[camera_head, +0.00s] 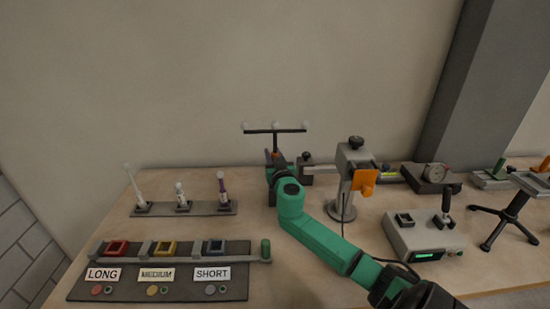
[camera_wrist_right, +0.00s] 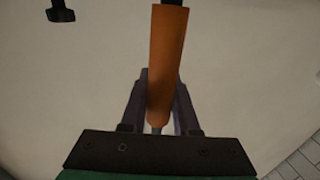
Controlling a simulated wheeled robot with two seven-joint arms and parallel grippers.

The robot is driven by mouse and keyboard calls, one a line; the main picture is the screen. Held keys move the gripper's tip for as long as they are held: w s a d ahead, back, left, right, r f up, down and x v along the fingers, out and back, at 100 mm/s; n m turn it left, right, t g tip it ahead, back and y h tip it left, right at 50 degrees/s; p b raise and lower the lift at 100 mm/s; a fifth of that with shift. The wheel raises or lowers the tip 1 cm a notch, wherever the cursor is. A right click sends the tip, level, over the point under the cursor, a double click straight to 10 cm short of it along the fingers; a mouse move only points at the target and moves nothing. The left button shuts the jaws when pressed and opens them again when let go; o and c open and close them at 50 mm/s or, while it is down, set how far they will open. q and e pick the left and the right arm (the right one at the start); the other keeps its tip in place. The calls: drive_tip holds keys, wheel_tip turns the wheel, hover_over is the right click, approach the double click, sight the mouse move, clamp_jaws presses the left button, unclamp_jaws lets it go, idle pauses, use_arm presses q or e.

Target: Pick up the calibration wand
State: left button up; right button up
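The calibration wand (camera_head: 275,130) is T-shaped, with a dark crossbar and small pale balls, and stands upright at the back of the table. My right gripper (camera_head: 273,160) is at its lower part and hides much of the handle in the head view. In the right wrist view, the orange handle (camera_wrist_right: 164,60) lies between the two dark fingers of the gripper (camera_wrist_right: 160,85), which appear closed against its sides. The handle's lower end is between the fingers, near the palm. My left gripper is not in view.
A grey stand with an orange clamp (camera_head: 364,183) is right of the gripper, beside a dark block (camera_head: 305,172). A grey instrument box (camera_head: 422,238) is further right. A rack of tubes (camera_head: 184,210) and a labelled sorting board (camera_head: 130,285) are at left.

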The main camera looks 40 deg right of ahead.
clamp_jaws()
drive_tip(key=shift+r, duration=0.25)
wheel_tip(320, 180, up, 36)
drive_tip(key=p, duration=1.1)
drive_tip(key=shift+r, duration=0.25)
